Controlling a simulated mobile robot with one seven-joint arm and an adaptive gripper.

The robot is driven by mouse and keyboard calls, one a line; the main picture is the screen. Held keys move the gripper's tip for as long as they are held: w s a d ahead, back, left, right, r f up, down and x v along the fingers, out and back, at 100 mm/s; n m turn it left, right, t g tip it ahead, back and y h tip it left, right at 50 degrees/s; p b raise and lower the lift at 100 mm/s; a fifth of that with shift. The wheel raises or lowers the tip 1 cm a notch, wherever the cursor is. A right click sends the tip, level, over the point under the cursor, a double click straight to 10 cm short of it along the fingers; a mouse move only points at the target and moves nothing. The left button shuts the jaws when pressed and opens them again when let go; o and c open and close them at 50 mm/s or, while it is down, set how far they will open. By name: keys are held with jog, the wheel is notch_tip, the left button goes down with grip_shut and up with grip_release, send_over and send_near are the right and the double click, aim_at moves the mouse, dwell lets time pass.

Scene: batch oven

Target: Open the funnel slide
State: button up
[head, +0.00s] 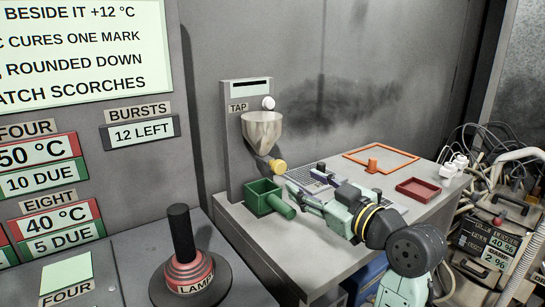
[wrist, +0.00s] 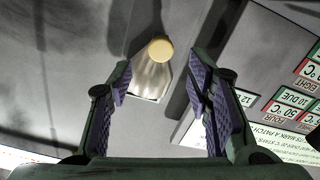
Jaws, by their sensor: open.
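The wrist view also shows the yellow knob (wrist: 160,47) and the funnel (wrist: 151,80), pictured between my fingers. My gripper (head: 305,181) is open and empty, to the right of and a little below the knob. Its purple pads show apart in the wrist view (wrist: 160,88). Neither finger visibly touches the knob. I cannot tell how far the slide is out.
A green box with a handle (head: 262,197) stands below the funnel, close to my gripper. A white knob (head: 268,103) is above the funnel. An orange frame (head: 382,151) and a red tray (head: 417,182) lie on the bench. A black lamp lever (head: 180,235) stands at the front left.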

aim_at(281, 168)
jog(key=p+x, duration=0.1)
jog(key=x, duration=0.3)
jog(key=p+x, duration=0.2)
jog(key=x, duration=0.3)
jog(key=shift+a+r, duration=0.15)
jog(key=shift+r, duration=0.1)
jog(key=shift+w+a+f, duration=0.1)
jog(key=shift+w+a, duration=0.3)
jog(key=shift+w, duration=0.1)
jog(key=shift+c, duration=0.5)
grip_shut()
jog(key=shift+d, duration=0.1)
